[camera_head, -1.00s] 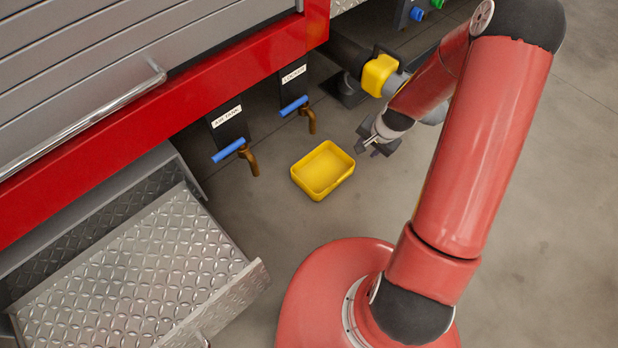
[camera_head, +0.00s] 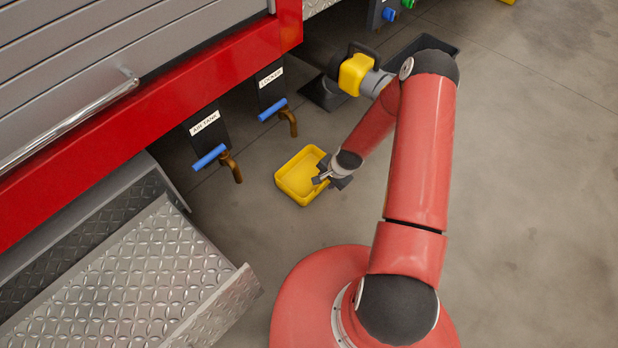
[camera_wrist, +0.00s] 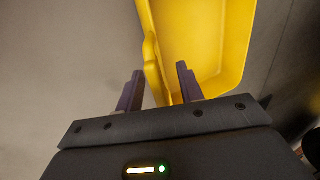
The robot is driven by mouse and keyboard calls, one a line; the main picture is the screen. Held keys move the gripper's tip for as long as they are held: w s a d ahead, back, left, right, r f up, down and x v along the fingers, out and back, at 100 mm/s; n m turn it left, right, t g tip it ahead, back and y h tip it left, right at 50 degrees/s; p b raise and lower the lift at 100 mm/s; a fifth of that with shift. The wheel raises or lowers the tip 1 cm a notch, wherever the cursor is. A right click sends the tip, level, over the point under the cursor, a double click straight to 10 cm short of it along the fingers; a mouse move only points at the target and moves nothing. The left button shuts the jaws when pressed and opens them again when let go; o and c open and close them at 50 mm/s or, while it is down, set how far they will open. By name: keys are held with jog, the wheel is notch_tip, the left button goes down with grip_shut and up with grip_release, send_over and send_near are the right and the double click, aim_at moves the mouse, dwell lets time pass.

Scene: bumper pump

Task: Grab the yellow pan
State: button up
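The yellow pan (camera_head: 291,181) is a shallow open tray on the grey floor, empty, below the blue-handled taps. In the wrist view the pan (camera_wrist: 208,45) fills the upper right, its near wall running between the fingers. My gripper (camera_head: 323,176) is at the pan's right edge in the head view. In the wrist view my gripper (camera_wrist: 160,88) has its two dark fingers apart, with the pan's rim edge in or just beyond the gap. I cannot tell whether either finger touches the pan.
The AIR TANK tap (camera_head: 233,168) and the LOCKER tap (camera_head: 289,118) hang left of and behind the pan. An open diamond-plate drawer (camera_head: 130,275) is at lower left. The floor right is clear.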

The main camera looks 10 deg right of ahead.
jog(key=shift+f, duration=0.2)
grip_shut()
jog(key=shift+r, duration=0.1)
dwell(0.4)
